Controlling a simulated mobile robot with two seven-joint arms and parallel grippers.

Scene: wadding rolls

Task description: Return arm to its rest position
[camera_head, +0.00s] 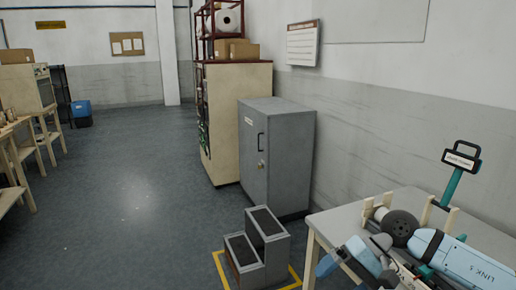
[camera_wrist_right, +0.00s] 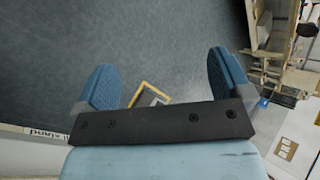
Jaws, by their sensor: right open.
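My right arm comes in at the lower right of the head view, its light blue link lying across the view of the grey table (camera_head: 335,222). My right gripper (camera_head: 345,262) is beside the table's near left part. In the right wrist view the right gripper (camera_wrist_right: 165,80) has its two blue fingers wide apart with nothing between them. My left arm and left gripper are not in view.
A round dark-ended thing (camera_head: 399,228) sits among cream posts on the table, partly behind my arm. A teal post carries a sign (camera_head: 461,158). A grey step stool (camera_head: 262,243), grey cabinet (camera_head: 285,155) and shelf rack (camera_head: 235,120) stand left of it.

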